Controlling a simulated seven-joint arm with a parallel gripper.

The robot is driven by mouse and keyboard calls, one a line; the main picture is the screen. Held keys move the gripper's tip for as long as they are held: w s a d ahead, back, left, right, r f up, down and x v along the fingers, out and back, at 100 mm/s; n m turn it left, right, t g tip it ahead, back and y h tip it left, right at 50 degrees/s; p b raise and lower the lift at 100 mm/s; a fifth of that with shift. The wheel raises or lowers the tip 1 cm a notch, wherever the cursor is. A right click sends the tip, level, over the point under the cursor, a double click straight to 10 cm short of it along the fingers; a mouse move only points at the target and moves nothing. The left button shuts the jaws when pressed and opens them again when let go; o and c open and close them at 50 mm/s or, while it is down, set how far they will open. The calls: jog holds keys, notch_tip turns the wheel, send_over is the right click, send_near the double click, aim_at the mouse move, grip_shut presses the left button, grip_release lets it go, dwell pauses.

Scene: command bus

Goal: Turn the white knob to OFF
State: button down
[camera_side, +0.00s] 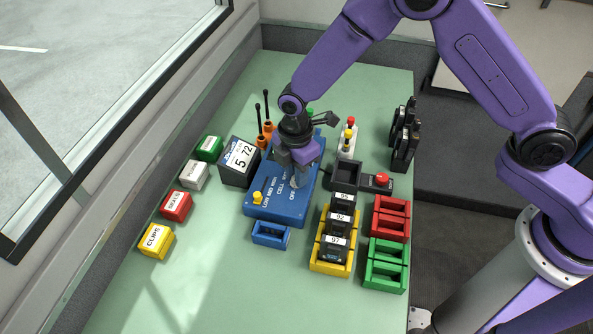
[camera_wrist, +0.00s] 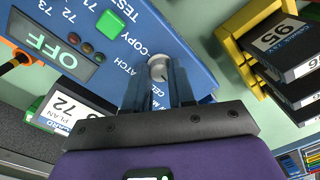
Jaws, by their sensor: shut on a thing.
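The white knob (camera_wrist: 158,67) sits on the blue panel (camera_wrist: 190,60) between my fingertips. Printed words such as COPY, BATCH and CELL stand around it, partly covered by my fingers. A display (camera_wrist: 50,46) on the panel reads OFF. My gripper (camera_wrist: 160,84) is shut on the knob in the wrist view. In the side view my gripper (camera_side: 301,180) points down onto the panel (camera_side: 275,213) and hides most of the knob. The knob's pointer direction is too unclear to tell.
A yellow knob (camera_side: 257,198) is at the panel's front left. A green button (camera_wrist: 110,23) is on the panel. Cartridges in a yellow rack (camera_side: 331,266) and a red button (camera_side: 382,178) stand right.

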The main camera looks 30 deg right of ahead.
jog(key=shift+n, duration=0.6)
jog(key=c, duration=0.9)
grip_release()
jog(key=shift+c, duration=0.2)
jog(key=shift+r, duration=0.1)
notch_tip(320, 180, up, 17)
jog(key=shift+w, duration=0.2)
jog(key=shift+s+r, duration=0.1)
jog(key=shift+r, duration=0.05)
